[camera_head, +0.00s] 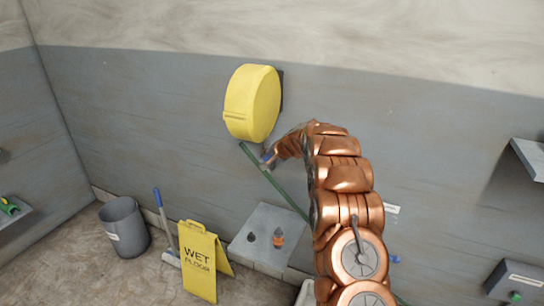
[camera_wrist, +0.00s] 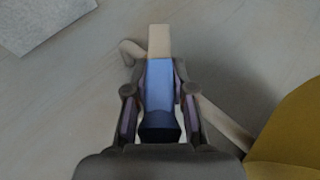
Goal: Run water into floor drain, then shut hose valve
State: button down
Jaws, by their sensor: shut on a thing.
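A yellow hose reel (camera_head: 252,103) is mounted on the grey wall. A green hose (camera_head: 272,182) slants from below it down to the right, passing behind my arm. My gripper (camera_head: 269,158) is up near the wall, just below and right of the reel. In the wrist view my gripper (camera_wrist: 160,105) is shut on a blue fitting (camera_wrist: 159,82) with a pale tip (camera_wrist: 159,40). A pale curved piece shows beside the tip. The fitting looks like a hose nozzle or valve; whether its valve is open I cannot tell. No running water shows. I cannot make out the floor drain.
A grey block (camera_head: 250,222) with a dark spot and a small orange item (camera_head: 278,238) stands by the wall. A yellow wet-floor sign (camera_head: 200,262), blue-handled tool (camera_head: 164,222) and grey bin (camera_head: 123,226) stand left. Shelves jut out at right; my arm hides the middle.

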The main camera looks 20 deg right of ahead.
jog(key=c, duration=1)
grip_release()
jog(key=shift+o, duration=0.2)
jog(key=shift+r, duration=0.1)
jog(key=v, duration=1.1)
jog(key=shift+s+r, duration=0.2)
jog(key=shift+s, duration=0.15)
